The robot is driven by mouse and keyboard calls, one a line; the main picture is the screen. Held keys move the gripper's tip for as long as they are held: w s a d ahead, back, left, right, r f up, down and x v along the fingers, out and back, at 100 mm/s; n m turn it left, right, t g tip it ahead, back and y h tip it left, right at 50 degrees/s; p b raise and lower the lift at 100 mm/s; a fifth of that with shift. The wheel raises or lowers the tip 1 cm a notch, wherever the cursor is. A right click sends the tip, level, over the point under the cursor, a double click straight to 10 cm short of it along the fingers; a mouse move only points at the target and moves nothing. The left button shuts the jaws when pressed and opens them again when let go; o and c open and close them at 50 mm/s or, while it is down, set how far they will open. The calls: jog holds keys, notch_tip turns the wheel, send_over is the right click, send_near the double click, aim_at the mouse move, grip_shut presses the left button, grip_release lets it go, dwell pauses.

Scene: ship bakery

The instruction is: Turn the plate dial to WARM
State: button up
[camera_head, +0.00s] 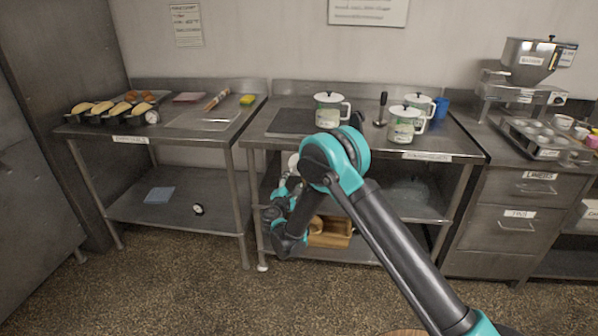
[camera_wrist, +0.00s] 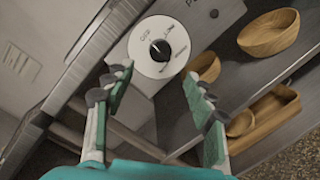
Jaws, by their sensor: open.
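The plate dial is a white disc (camera_wrist: 158,46) with a black knob (camera_wrist: 160,50) at its centre, on a grey panel in the wrist view. Small lettering rings the knob, but I cannot read it surely, nor tell which mark the knob points to. My gripper (camera_wrist: 155,78) is open, its two fingers spread below the dial in the picture, with nothing between them. They appear apart from the knob. In the head view my gripper (camera_head: 283,194) is at the front of the middle table, partly hidden by my arm. A dark plate (camera_head: 295,122) lies on that table.
Wooden bowls (camera_wrist: 270,32) and a wooden tray (camera_wrist: 268,118) sit on the shelf below, right of the dial in the wrist view. The left table (camera_head: 222,125) carries bread tins. A gap separates the tables.

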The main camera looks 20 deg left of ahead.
jog(key=w, duration=0.9)
jog(key=shift+a, duration=0.45)
jog(key=c, duration=1.2)
jog(key=shift+o, duration=0.2)
jog(key=shift+s, duration=0.1)
jog(key=shift+m, duration=0.3)
jog(key=m+y, duration=0.1)
jog(key=m, duration=0.7)
jog(key=m+g+y, duration=0.1)
jog(key=m, duration=0.7)
jog(key=m+g+y, duration=0.1)
jog(key=m, duration=0.7)
jog(key=shift+d+r+y, duration=0.15)
jog(key=shift+d+y, duration=0.25)
jog(key=shift+m, duration=0.4)
